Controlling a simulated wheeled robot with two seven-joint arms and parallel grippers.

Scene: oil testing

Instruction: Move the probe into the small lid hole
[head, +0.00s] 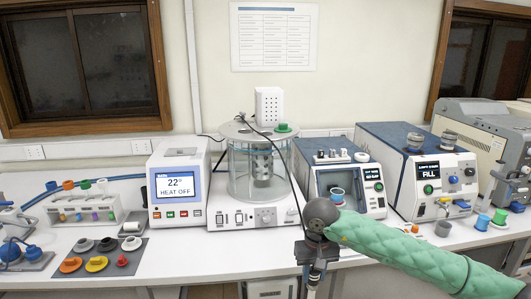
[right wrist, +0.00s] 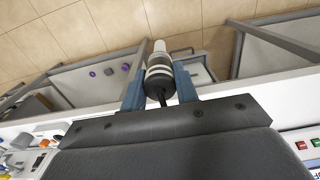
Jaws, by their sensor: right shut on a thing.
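My right gripper (head: 315,262) hangs low in front of the bench, with its green-sleeved arm coming in from the right. In the right wrist view its blue fingers (right wrist: 160,82) are shut on the probe (right wrist: 159,68), a dark cylinder with pale bands and a white end. A thin black cable runs from the top of the glass bath (head: 238,175) down toward this gripper. The round lid (head: 240,132) covers the bath and carries a green stopper (head: 283,128). The small lid hole is too small to make out. My left gripper is out of view.
A heater box (head: 178,185) reading 22° stands left of the bath; a blue-white instrument (head: 375,195) stands right of it. A white box (head: 269,105) rises above the lid. Coloured caps lie on a grey mat (head: 128,262) at the left. The bench front (head: 215,245) below the bath is clear.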

